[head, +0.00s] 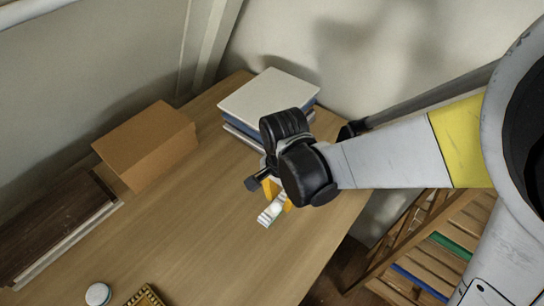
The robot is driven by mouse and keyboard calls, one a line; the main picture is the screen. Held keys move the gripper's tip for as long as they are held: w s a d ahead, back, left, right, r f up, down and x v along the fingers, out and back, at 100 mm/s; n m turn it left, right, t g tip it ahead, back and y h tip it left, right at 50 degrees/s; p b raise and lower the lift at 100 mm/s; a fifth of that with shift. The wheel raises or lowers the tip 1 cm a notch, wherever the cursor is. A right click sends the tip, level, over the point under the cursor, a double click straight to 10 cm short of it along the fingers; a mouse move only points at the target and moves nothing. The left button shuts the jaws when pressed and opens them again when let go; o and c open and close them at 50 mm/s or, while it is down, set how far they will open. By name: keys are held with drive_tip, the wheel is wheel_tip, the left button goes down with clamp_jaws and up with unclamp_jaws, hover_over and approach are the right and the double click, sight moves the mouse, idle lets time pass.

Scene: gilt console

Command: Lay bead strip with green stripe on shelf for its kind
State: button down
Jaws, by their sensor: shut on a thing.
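My gripper (277,194) is shut on the bead strip (267,217) over the right part of the wooden table. The strip is pale, with a small patch of green showing, and its lower end sticks out below the yellow fingers. The rest of it is hidden by the gripper. A slatted wooden rack (425,261) stands at the lower right, beyond the table's right edge. It carries a green band (454,246) and a blue band (419,283) on different levels. My arm hides part of the rack.
On the table (190,225), a stack of books (268,95) stands behind my gripper. A brown box (146,145) is at the back left, and a dark wooden piece (50,225) at the left. A round white-topped item (97,294) and a gilt-edged object (146,297) are at the front. The table's middle is clear.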

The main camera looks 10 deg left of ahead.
drive_tip(key=a+f, duration=0.1)
drive_tip(key=s+a+f, duration=0.1)
drive_tip(key=a, duration=0.1)
drive_tip(key=a+f+b, duration=0.1)
drive_tip(key=shift+s+a, duration=0.3)
drive_tip(key=shift+a, duration=0.05)
wheel_tip(320, 180, down, 4)
drive_tip(key=shift+r+b, duration=0.1)
drive_tip(key=shift+b, duration=1)
drive_tip(key=shift+r, duration=0.1)
drive_tip(key=c, duration=1.5)
unclamp_jaws()
drive_tip(key=shift+f, duration=0.2)
drive_tip(key=shift+c, duration=0.2)
drive_tip(key=o, duration=0.4)
drive_tip(key=shift+c, duration=0.2)
drive_tip(key=shift+r, duration=0.1)
